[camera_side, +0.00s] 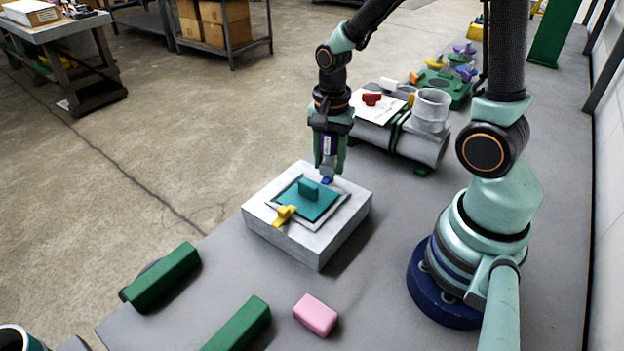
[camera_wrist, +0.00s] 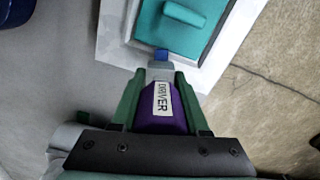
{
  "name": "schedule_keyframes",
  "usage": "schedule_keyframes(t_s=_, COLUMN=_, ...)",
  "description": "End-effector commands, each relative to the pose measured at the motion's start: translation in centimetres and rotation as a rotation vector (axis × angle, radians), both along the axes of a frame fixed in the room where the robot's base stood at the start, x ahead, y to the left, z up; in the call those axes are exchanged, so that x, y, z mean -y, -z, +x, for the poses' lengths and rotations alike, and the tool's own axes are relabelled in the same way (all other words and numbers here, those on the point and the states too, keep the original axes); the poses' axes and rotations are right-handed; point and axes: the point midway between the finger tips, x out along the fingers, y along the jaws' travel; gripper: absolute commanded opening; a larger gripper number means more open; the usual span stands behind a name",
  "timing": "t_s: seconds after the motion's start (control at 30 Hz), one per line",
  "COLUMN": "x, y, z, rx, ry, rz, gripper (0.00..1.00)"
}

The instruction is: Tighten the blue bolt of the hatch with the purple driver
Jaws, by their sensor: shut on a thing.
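My gripper (camera_side: 327,150) is shut on the purple driver (camera_wrist: 174,108), which carries a white DRIVER label. In the wrist view my gripper's green fingers (camera_wrist: 160,100) flank the driver. The driver's grey tip points at the blue bolt (camera_wrist: 161,56) and appears to meet it; I cannot tell how well it is seated. In the side view the blue bolt (camera_side: 327,180) is at the far edge of the teal hatch (camera_side: 318,205), under the driver. The hatch lies on a pale block (camera_side: 312,250) and has a raised teal handle (camera_side: 308,189). A yellow piece (camera_side: 285,214) sits at its near-left edge.
A pink block (camera_side: 316,315) and green bars (camera_side: 162,277) lie nearer on the grey bench. A grey duct (camera_side: 430,145) with a paper and a red piece (camera_side: 371,99) stands behind the hatch block. A green tray (camera_side: 445,85) of coloured pieces is farther back.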

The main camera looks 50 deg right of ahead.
Motion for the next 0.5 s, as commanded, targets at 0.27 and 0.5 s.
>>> schedule_keyframes(t_s=0.27, x=0.0, y=0.08, z=0.01, rx=0.0, ry=0.0, rz=0.0, gripper=0.0)
schedule_keyframes(t_s=0.5, x=0.0, y=0.07, z=0.02, rx=0.001, ry=0.109, rz=0.0, gripper=0.0)
